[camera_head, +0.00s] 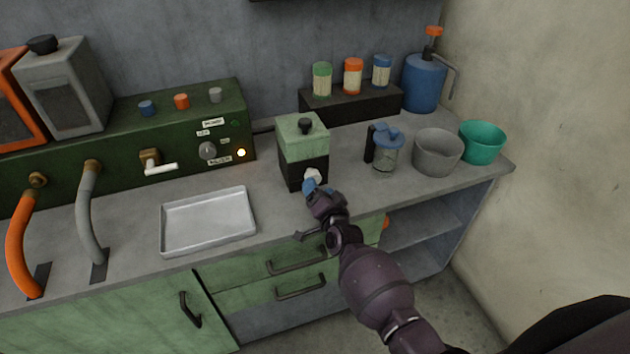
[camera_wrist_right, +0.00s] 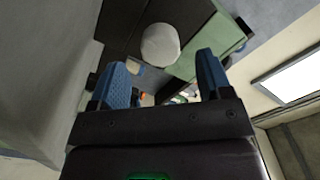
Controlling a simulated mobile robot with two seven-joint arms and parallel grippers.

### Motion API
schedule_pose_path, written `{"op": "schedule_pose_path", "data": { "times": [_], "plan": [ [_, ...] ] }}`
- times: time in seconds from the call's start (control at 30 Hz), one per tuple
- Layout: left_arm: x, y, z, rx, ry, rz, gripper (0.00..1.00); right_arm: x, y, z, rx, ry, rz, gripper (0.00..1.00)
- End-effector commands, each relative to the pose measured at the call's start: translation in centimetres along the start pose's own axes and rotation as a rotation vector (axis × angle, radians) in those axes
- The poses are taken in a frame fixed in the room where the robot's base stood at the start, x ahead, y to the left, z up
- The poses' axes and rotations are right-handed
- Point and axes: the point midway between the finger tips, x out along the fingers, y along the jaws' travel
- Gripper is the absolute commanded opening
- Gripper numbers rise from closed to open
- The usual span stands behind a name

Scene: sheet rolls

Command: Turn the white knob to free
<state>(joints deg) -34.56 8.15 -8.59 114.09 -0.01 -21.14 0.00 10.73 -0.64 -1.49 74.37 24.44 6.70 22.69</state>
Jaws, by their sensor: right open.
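The white knob (camera_head: 313,175) sits on the front of the black lower part of a box with a green top (camera_head: 303,140), on the counter. My right gripper (camera_head: 311,187) is just in front of the knob and overlaps its lower edge. In the right wrist view the round white knob (camera_wrist_right: 160,45) lies ahead, between the lines of the open blue fingers (camera_wrist_right: 162,76). The fingers look apart from it, with nothing between them. I see no mark that tells the knob's setting. My left gripper is not in view.
A green panel (camera_head: 225,110) with a grey knob (camera_head: 207,150) and a lit lamp stands left. A metal tray (camera_head: 208,222) lies left of the box. A blue-lidded jar (camera_head: 384,155), grey bowl (camera_head: 437,152) and teal bowl (camera_head: 482,142) stand right. The counter directly right of the box is clear.

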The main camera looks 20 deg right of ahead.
Motion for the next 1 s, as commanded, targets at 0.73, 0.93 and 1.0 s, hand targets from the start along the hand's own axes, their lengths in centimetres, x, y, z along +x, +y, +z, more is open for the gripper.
{"op": "schedule_pose_path", "data": {
  "times": [0.73, 0.93, 1.0],
  "plan": [
    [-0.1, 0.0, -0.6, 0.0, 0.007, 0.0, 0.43, -5.7, 0.0, 0.0, -0.001, 0.001, 0.0, 0.72],
    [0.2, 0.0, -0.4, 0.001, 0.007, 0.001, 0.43, -5.7, 0.4, 0.2, -0.003, 0.0, 0.0, 0.72],
    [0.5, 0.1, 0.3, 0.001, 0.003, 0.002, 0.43, -5.6, 1.1, 0.4, -0.017, -0.005, -0.002, 0.72]
  ]
}}
